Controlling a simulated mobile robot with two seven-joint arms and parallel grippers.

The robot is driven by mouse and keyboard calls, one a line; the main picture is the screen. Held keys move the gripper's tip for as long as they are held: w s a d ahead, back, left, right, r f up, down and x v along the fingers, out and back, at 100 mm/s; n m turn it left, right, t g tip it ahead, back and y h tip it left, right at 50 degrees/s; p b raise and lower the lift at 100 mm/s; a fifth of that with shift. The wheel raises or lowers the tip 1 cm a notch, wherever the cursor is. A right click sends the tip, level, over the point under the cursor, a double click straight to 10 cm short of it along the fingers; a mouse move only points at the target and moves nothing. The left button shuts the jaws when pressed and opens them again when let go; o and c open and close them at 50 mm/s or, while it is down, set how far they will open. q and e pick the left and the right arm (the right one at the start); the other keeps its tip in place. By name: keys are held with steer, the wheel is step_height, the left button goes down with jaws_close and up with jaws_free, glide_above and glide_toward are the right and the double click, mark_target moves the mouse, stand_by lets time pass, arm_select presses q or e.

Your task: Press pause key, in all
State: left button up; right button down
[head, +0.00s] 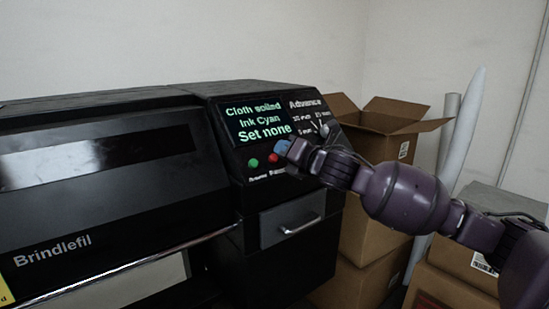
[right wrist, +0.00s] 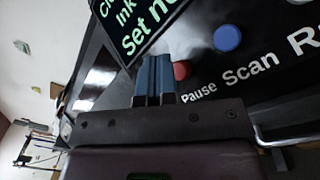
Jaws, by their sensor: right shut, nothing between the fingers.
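The printer's control panel carries a red button (head: 274,159), which also shows in the right wrist view (right wrist: 181,71) above the printed word "Pause". A green button (head: 253,163) sits left of it. A blue button (right wrist: 228,38) stands above the word "Scan". The screen (head: 258,122) reads "Cloth soiled, Ink Cyan, Set none". My right gripper (head: 284,147), with blue fingers, is shut and empty in front of the panel, close to the red button. In the right wrist view its fingertips (right wrist: 155,60) appear just left of the red button; I cannot tell whether they touch anything. My left gripper is not in view.
The black printer body (head: 100,190) fills the left. A drawer with a metal handle (head: 300,225) is below the panel. Open cardboard boxes (head: 375,150) and white rolls (head: 462,130) stand at the right, behind my right arm.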

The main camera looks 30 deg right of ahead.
stand_by(0.3)
steer(key=shift+w+f, duration=0.1)
steer(key=shift+w, duration=0.05)
steer(key=shift+w+f, duration=0.15)
steer(key=shift+f, duration=0.05)
stand_by(0.5)
